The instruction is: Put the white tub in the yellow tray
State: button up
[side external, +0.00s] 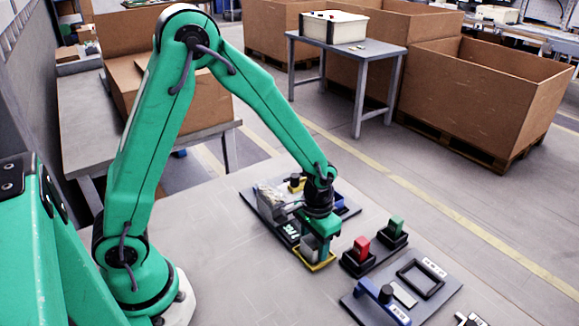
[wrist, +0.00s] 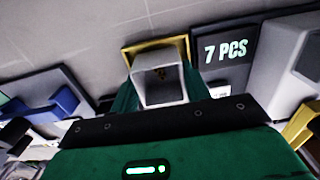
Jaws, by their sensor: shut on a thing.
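My gripper (side external: 318,245) points down and is shut on the white tub (wrist: 160,82), with a green finger on each side of it. In the side external view the tub (side external: 308,243) is partly covered by my fingers. The yellow tray (side external: 320,265) is directly under the tub. In the wrist view the tray's yellow rim (wrist: 151,46) shows behind and beside the tub. I cannot tell whether the tub touches the tray's floor.
A dark board with a "7 PCS" display (wrist: 225,52) is close beside the tray. A red block (side external: 361,248) and a green block (side external: 396,227) stand in black holders to the right. A grey board with a black frame (side external: 420,279) lies at front right.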

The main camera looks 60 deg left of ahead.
jog(key=shift+f, duration=0.1)
jog(key=o, duration=0.7)
jog(key=shift+r, duration=6.1)
